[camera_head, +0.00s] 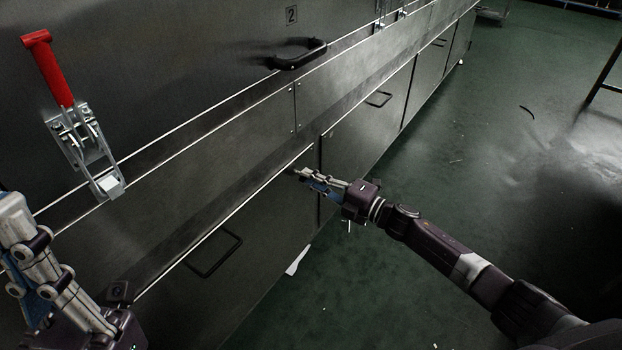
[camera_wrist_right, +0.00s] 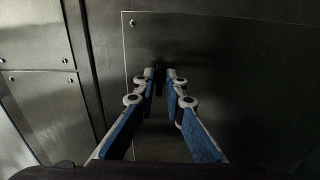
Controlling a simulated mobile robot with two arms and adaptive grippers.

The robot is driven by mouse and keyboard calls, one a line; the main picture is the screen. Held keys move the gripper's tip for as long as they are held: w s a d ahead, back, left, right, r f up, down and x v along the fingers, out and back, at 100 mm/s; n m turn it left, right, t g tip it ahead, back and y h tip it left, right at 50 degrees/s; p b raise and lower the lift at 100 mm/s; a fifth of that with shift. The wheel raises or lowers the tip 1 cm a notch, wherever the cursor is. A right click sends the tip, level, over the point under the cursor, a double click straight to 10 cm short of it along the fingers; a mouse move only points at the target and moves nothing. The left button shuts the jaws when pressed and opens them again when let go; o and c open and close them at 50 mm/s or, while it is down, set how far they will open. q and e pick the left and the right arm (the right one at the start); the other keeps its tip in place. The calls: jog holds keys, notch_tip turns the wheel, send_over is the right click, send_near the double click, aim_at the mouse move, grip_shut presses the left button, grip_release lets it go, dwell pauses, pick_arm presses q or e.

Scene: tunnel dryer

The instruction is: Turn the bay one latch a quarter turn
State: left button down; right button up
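My right gripper (camera_head: 303,176) reaches in from the right in the head view, its fingertips at the dryer's lower front, near the upper edge of a lower panel (camera_head: 185,285) and beside a panel seam. In the right wrist view its fingertips (camera_wrist_right: 160,73) are close together with a narrow dark gap between them. A dark shape or shadow shows there; I cannot tell whether it is a latch. No bay one latch can be made out clearly. My left gripper (camera_head: 30,255) is at the lower left in the head view, partly cut off by the frame; its grip is unclear.
A red-handled toggle clamp (camera_head: 49,68) is mounted at the upper left. Black handles (camera_head: 298,55) and (camera_head: 216,256) project from the panels. Green floor (camera_head: 450,140) is open to the right.

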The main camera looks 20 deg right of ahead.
jog(key=shift+o, duration=1.2)
jog(key=v, duration=1.2)
